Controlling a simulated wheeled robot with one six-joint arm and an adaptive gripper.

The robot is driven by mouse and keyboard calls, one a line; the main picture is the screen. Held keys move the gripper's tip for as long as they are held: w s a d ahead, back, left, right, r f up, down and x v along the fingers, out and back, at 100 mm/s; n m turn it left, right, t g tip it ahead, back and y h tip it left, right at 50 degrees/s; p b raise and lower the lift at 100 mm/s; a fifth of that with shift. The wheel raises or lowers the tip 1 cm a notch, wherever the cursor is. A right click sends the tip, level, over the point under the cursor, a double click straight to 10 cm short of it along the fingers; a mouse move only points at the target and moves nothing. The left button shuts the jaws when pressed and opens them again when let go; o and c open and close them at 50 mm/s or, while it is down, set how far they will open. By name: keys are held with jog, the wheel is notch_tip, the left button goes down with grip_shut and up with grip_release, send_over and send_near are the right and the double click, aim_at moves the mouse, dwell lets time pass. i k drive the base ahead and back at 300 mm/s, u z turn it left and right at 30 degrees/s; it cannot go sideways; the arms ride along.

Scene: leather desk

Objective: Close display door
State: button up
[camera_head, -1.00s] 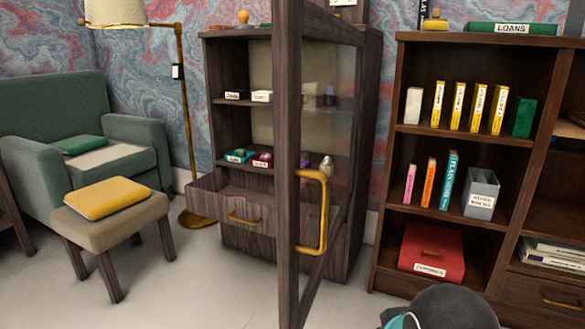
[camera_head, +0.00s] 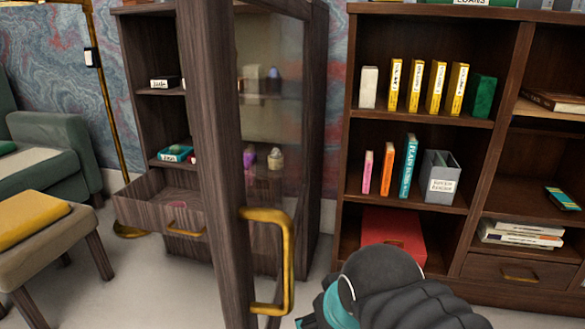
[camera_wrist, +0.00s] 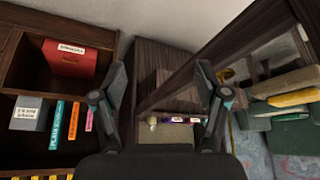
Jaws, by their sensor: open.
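The display door (camera_head: 222,170) is a dark wooden frame with a glass pane. It stands wide open, swung out from the display cabinet (camera_head: 318,120) towards me. Its gold handle (camera_head: 287,265) is on the near edge, facing right. My arm is at the bottom, right of the handle; the fingers are not clear in the head view. In the wrist view, which looks upside down, my gripper (camera_wrist: 160,78) is open with nothing held between its fingers. The door frame (camera_wrist: 232,55) runs diagonally behind the right finger there. I see no contact with the door, and the handle is not clear there.
The cabinet's lower drawer (camera_head: 165,215) is pulled out, left of the door. A bookcase (camera_head: 435,212) with books and a red box (camera_head: 394,235) stands at the right. An upholstered stool (camera_head: 60,240) and a green armchair (camera_head: 55,140) are at the left.

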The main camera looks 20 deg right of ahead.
aim_at(207, 35)
jog(key=k, duration=0.5)
jog(key=u, duration=1.55)
jog(key=k, duration=0.8)
jog(key=z, duration=1.3)
